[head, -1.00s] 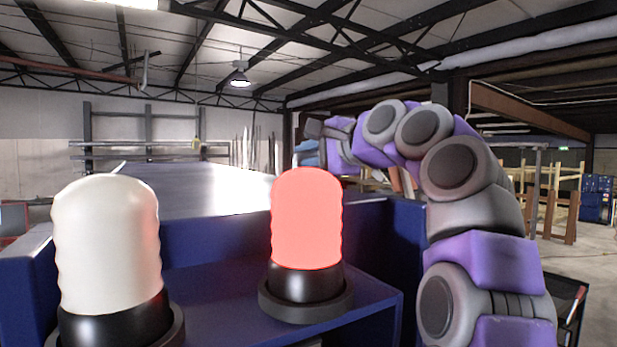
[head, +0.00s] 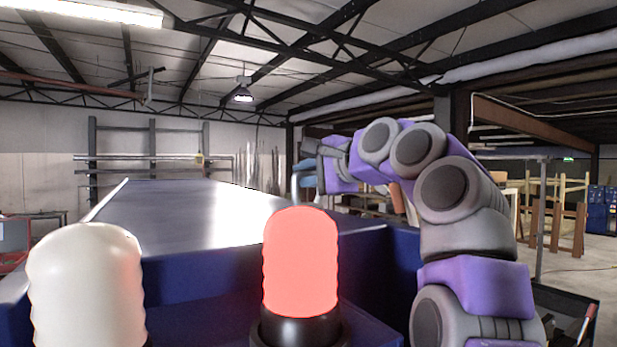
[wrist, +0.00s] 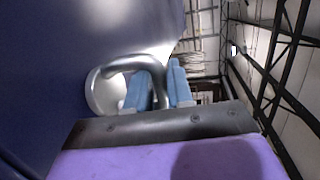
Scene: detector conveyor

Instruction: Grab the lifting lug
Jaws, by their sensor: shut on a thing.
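The lifting lug is a bent, shiny metal bar on a round metal base (wrist: 103,94), fixed to a dark blue wall in the wrist view. My gripper (wrist: 160,88) has light blue fingers, one on each side of the lug's bar, and it is shut on the bar. In the head view my gripper (head: 306,169) reaches left from the arm, just above the blue housing. A thin part of the lug (head: 296,186) shows there beside the fingers, behind the red lamp. The exact finger contact is hidden in the head view.
A glowing red lamp (head: 300,262) and a white lamp (head: 87,288) stand close in front on the blue housing (head: 205,278). The conveyor's grey top (head: 165,208) stretches away behind them, with nothing on it. A dark cart (head: 567,310) stands at lower right.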

